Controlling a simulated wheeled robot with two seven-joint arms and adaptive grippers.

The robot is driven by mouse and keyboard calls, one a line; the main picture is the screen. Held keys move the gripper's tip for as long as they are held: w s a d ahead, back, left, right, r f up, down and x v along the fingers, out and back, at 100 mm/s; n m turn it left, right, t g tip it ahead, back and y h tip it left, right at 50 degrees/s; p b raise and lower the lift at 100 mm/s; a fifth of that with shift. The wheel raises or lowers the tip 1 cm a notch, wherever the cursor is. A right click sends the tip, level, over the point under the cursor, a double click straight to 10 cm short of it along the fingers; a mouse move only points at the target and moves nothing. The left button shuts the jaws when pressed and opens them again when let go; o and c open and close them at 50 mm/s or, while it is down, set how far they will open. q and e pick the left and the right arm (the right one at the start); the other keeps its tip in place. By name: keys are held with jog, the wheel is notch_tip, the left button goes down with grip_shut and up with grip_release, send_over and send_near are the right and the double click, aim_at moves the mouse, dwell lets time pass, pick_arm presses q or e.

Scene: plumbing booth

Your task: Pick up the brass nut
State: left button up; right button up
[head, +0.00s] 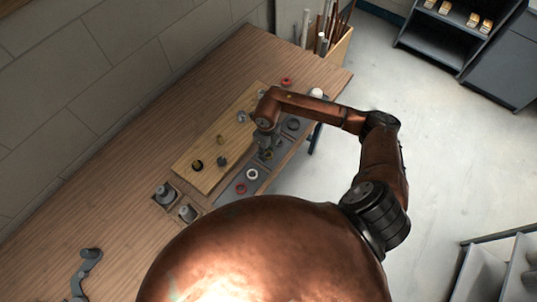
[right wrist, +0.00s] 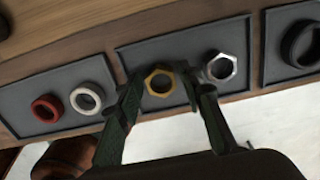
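The brass nut (right wrist: 158,82) is a gold hexagonal ring lying on a grey tray section (right wrist: 135,54) in the right wrist view. My right gripper (right wrist: 161,90) is open, with one dark green finger on each side of the nut. Small gaps seem to show between the fingers and the nut. A silver hex nut (right wrist: 219,68) lies just right of the right fingertip. In the head view my right gripper (head: 265,147) points down over the tray, and I cannot make out the brass nut there.
The neighbouring tray section holds a red ring (right wrist: 47,108) and a white ring (right wrist: 87,98); a black ring (right wrist: 301,44) lies in the right section. A wooden board (head: 205,178) with small fittings lies behind the tray. The bench's left side (head: 105,190) is mostly clear.

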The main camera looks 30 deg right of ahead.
jog(key=shift+f, duration=0.2)
jog(key=c, duration=0.9)
jog(key=shift+r, duration=0.1)
jog(key=shift+c, duration=0.2)
